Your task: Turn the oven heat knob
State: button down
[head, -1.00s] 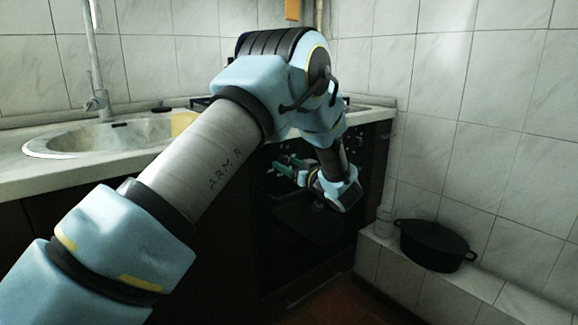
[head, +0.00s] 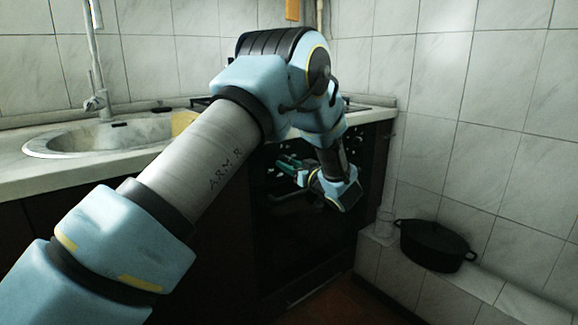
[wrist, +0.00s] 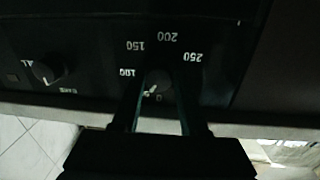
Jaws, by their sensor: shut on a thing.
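The oven heat knob (wrist: 157,83) is dark and round, with a pale pointer mark. White numbers 100, 150, 200 and 250 are printed around it on the black panel, upside down in the wrist view. My gripper (wrist: 158,90) has one finger on each side of the knob and is shut on it. In the head view my gripper (head: 287,162) is at the front of the dark oven (head: 300,235), high up below the counter. My arm hides part of the panel there, and the knob cannot be made out.
A second knob (wrist: 47,70) is on the same panel, to the left in the wrist view. A black pot (head: 436,245) and a clear glass (head: 385,222) stand on the tiled ledge at right. The sink (head: 100,137) is at left.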

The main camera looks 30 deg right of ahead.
jog(key=shift+f+n, duration=0.1)
jog(key=shift+n, duration=0.2)
jog(key=n+b, duration=0.3)
jog(key=shift+n+b, duration=0.75)
jog(key=shift+n, duration=0.45)
jog(key=shift+d, duration=0.1)
jog(key=shift+c, duration=2.2)
grip_release()
jog(key=s+d, duration=0.1)
jog(key=s, duration=0.9)
jog(key=shift+s+d+f+p, duration=0.15)
jog(key=shift+s+p, duration=0.2)
